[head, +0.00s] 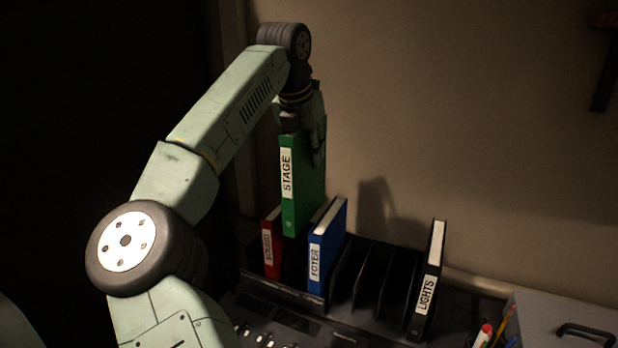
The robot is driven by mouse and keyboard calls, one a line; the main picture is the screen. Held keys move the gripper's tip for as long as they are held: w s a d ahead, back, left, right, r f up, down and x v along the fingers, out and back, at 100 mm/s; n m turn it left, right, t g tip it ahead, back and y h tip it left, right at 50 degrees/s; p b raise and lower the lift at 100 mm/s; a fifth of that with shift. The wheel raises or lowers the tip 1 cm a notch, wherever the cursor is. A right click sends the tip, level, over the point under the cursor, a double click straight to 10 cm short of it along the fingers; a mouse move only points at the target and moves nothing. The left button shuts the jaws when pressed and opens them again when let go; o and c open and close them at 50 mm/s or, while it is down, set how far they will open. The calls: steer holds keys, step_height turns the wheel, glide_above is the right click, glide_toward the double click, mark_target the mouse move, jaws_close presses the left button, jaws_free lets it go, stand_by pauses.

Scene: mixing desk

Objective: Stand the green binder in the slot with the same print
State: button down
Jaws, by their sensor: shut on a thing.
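The green binder (304,180) is upright, with the print "STAGE" on its white spine label. My gripper (303,138) is shut on its top end, with a dark finger showing on the right side. The binder is held above the black rack (365,285), between the red binder (268,248) and the blue binder (326,247). Its lower spine edge is well above the bottoms of those two. The prints on the rack's slots cannot be read here. The slot below the green binder is mostly hidden by shadow and the neighbouring binders.
The red binder reads "SOUND", the blue one "FOYER", and a black binder (428,283) at the rack's right end reads "LIGHTS". Empty slots lie between blue and black. A mixing desk (290,320) is in front. Pens (487,334) and a grey case (565,325) are at right.

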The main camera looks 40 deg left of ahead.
mark_target(300, 196)
step_height(300, 196, down, 7)
steer(key=shift+w+f+b, duration=0.15)
steer(key=shift+f+b, duration=0.05)
steer(key=shift+b, duration=0.25)
step_height(300, 196, down, 12)
steer(key=b, duration=0.8)
steer(key=shift+f+b, duration=0.15)
steer(key=shift+b, duration=0.25)
steer(key=shift+f, duration=0.2)
stand_by(1.3)
steer(key=c, duration=1.2)
jaws_free()
steer(key=shift+c, duration=0.2)
steer(key=v, duration=1.2)
steer(key=shift+a, duration=0.1)
